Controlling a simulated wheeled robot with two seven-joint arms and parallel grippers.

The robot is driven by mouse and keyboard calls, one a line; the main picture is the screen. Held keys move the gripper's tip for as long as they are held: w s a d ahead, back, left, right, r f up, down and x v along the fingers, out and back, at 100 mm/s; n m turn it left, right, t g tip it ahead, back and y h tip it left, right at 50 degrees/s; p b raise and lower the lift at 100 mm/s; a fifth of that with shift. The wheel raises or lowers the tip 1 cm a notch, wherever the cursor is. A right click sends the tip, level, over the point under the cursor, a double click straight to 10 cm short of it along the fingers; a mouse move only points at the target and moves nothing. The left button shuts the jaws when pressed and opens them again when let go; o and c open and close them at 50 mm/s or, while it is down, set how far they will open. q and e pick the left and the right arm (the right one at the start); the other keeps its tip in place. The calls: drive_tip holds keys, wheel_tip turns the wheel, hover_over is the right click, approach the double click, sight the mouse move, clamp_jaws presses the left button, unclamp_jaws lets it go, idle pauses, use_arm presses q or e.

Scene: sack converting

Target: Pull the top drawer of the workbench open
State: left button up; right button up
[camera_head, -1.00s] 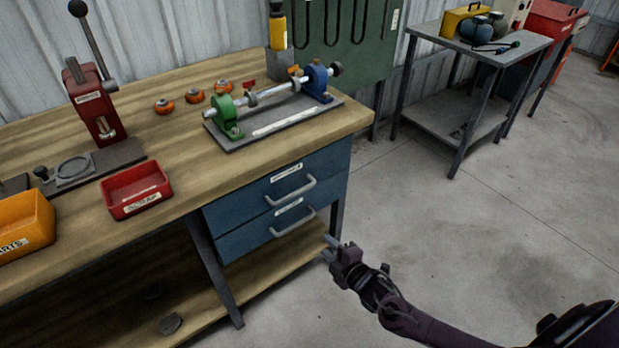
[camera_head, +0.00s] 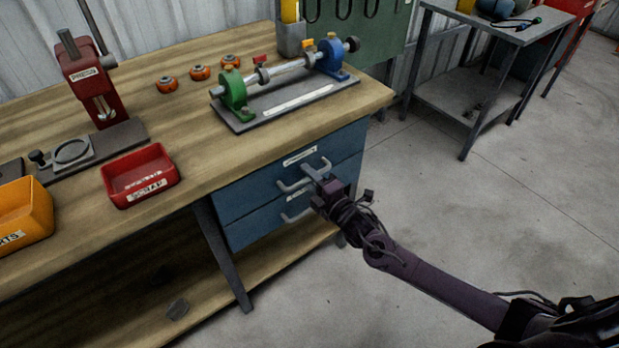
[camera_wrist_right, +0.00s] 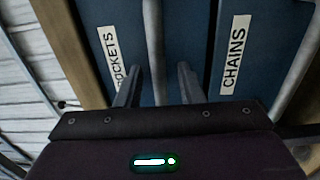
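The workbench (camera_head: 215,150) has two blue drawers under its right end. The top drawer (camera_head: 240,193) is closed; its label shows in the right wrist view (camera_wrist_right: 109,55) and reads as SOCKETS. Its grey bar handle (camera_head: 288,187) also shows in the right wrist view (camera_wrist_right: 153,45). My right gripper (camera_head: 315,170) is at the right part of this handle. In the right wrist view its two fingers (camera_wrist_right: 157,78) are apart, one on each side of the bar, with gaps visible. My left gripper is not in view.
The lower drawer (camera_head: 245,232), labelled CHAINS, is closed, with its own handle (camera_head: 290,215) close below. A red scrap bin (camera_head: 140,178) and a shaft fixture (camera_head: 285,100) stand on the bench top. The floor (camera_head: 440,210) before the drawers is clear.

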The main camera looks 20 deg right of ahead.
drive_tip(key=shift+c, duration=0.4)
clamp_jaws()
